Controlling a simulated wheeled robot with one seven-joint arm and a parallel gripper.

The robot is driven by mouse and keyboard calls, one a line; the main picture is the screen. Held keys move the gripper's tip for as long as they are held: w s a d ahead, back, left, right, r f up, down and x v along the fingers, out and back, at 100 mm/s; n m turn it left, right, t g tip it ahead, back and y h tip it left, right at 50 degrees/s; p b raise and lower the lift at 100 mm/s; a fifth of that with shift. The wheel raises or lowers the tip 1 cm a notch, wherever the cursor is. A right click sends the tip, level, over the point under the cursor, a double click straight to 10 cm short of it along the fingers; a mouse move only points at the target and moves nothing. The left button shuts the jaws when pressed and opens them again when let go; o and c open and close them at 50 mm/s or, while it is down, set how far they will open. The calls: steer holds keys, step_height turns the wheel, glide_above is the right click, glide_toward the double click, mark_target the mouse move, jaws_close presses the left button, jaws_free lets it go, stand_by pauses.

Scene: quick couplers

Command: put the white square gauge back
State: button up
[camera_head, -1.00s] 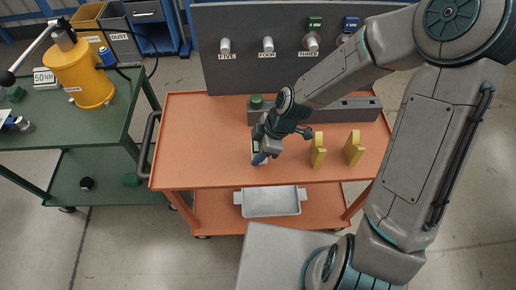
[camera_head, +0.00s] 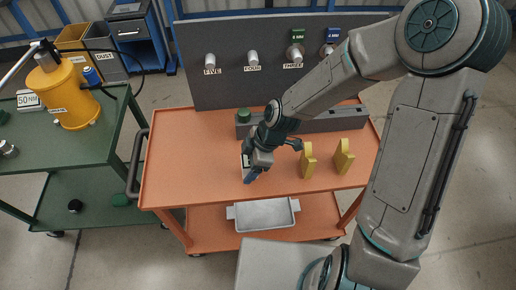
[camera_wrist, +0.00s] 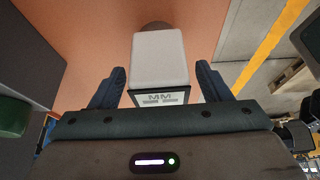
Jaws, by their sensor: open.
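The white square gauge (camera_wrist: 158,60) is a pale block with rounded edges and a dark-framed label reading "MM" in the wrist view. It lies between the two fingers of my gripper (camera_wrist: 160,78), with a visible gap on each side. My gripper is open, one dark finger left and one right of the gauge. In the head view my gripper (camera_head: 252,172) is low over the left-middle of the orange table (camera_head: 190,165). A sliver of white beside the fingers there seems to be the gauge, mostly hidden by my gripper.
A grey panel (camera_head: 225,90) behind the table carries several pegs labelled FIVE, FOUR and THREE. A grey rail (camera_head: 335,122) with a green knob (camera_head: 243,115) lies before it. Two yellow blocks (camera_head: 308,160) (camera_head: 343,157) stand right of my gripper. The table's left side is clear.

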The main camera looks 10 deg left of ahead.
steer(key=p+v, duration=0.2)
steer(key=v, duration=1.1)
steer(key=shift+p, duration=0.4)
steer(key=shift+d, duration=0.2)
